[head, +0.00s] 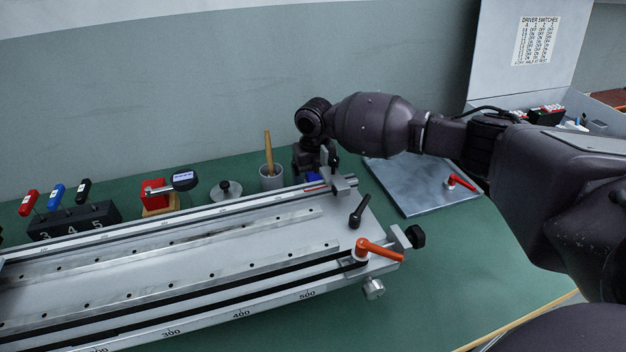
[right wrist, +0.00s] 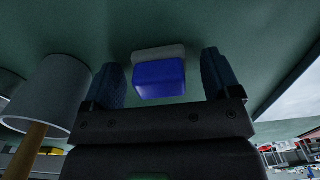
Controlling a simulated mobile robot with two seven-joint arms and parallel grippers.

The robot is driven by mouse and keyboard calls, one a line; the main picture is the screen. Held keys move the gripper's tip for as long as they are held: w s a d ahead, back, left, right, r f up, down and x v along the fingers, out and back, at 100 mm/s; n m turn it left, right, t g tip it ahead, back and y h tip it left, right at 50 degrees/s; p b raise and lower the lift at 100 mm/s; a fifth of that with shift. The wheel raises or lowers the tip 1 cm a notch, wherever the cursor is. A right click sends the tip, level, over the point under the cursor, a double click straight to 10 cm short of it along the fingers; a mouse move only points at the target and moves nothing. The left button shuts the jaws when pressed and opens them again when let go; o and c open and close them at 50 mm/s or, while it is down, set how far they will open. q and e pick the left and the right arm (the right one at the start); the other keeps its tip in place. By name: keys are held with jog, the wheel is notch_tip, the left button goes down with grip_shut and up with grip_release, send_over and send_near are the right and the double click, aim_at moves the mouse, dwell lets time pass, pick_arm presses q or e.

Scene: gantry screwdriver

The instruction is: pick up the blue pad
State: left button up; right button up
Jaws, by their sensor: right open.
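The blue pad (right wrist: 160,82) is a small block with a grey-white layer along its far side. In the right wrist view it lies between the two fingers of my right gripper (right wrist: 162,62), with a gap on each side. In the head view only a small piece of the blue pad (head: 314,178) shows, on the green bench behind the rail's right end. My right gripper (head: 316,163) is open and is just above and around the pad there, partly hidden by the rail. My left gripper is not in view.
A grey cup (head: 271,178) with a wooden handle in it stands close left of my right gripper. The long metal rail fixture (head: 230,245) with an orange lever (head: 378,249) lies in front. A grey plate (head: 415,188) lies to the right. Green bench is clear at front right.

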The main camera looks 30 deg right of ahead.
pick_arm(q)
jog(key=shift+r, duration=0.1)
pick_arm(e)
jog(key=shift+r, duration=0.1)
jog(key=shift+c, duration=0.8)
jog(key=c, duration=0.9)
jog(key=shift+o, duration=0.2)
jog(key=shift+r, duration=0.1)
pick_arm(q)
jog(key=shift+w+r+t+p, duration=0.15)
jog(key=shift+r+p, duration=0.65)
jog(key=shift+p, duration=0.2)
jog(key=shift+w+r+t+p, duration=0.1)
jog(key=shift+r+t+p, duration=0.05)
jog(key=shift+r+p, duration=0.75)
pick_arm(e)
notch_tip(320, 180, up, 20)
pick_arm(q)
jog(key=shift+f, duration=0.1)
